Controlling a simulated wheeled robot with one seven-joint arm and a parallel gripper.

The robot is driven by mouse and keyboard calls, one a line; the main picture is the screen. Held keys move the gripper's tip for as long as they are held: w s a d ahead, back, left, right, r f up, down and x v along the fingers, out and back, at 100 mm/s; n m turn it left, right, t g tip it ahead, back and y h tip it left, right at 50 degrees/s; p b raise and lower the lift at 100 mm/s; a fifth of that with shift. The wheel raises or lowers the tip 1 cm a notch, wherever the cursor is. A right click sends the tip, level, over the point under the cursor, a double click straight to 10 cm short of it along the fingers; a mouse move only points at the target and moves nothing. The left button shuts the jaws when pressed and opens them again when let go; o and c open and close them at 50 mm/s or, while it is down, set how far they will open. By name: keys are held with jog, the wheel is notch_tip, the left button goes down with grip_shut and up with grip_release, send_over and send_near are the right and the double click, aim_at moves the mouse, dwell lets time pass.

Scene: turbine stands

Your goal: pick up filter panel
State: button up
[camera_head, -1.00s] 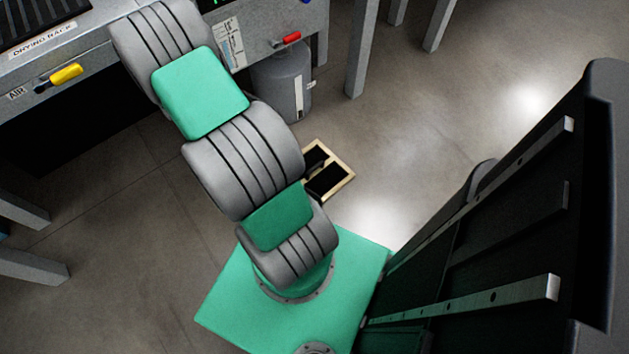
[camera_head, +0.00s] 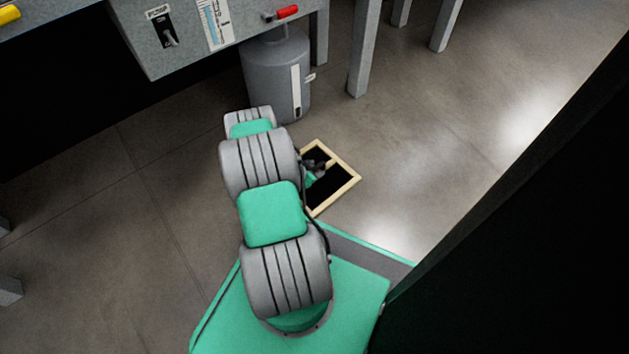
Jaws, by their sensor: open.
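The filter panel (camera_head: 336,186) lies flat on the floor to the right of my arm. It has a pale tan frame around a black face, and my arm hides its left edge. My gripper (camera_head: 318,166) is small and dark in the head view, over the upper left part of the panel. It is open. Whether its fingers touch the panel or hang above it, I cannot tell.
A grey cylindrical tank (camera_head: 273,75) stands on the floor behind the panel, under a grey bench (camera_head: 185,50) with a red-handled valve (camera_head: 287,12). Grey table legs (camera_head: 362,60) stand at the upper right. The floor right of the panel is clear.

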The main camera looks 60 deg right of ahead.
jog(key=shift+c, duration=0.5)
grip_shut()
jog(key=shift+w+d, duration=0.1)
dwell(0.8)
